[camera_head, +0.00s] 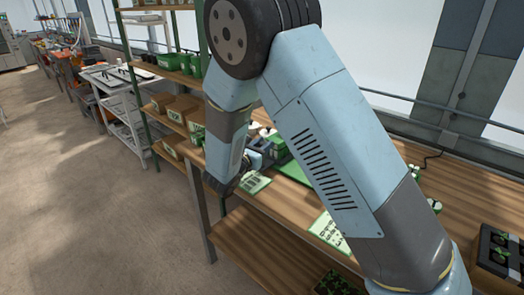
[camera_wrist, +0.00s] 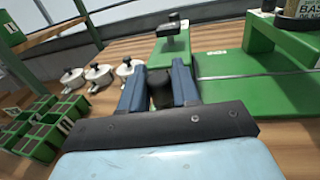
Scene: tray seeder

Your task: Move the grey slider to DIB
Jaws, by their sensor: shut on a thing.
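In the wrist view my gripper (camera_wrist: 160,75) has its two blue fingers closed on a dark grey piece (camera_wrist: 162,92), which looks like the grey slider. The fingers hide most of it, and I see no DIB mark near it. The green seeder (camera_wrist: 225,65) stands just beyond and to the right of my fingers. A dark knob (camera_wrist: 170,28) on a green block lies straight ahead of the fingertips. In the head view the seeder's green base (camera_head: 293,172) shows partly behind my arm, and my fingers are hard to make out there.
Several white round pieces with dark knobs (camera_wrist: 99,73) stand on the wooden bench (camera_wrist: 110,110) to the left. Green pots (camera_wrist: 40,125) are at the lower left. A black tray (camera_head: 500,255) sits at the bench's right.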

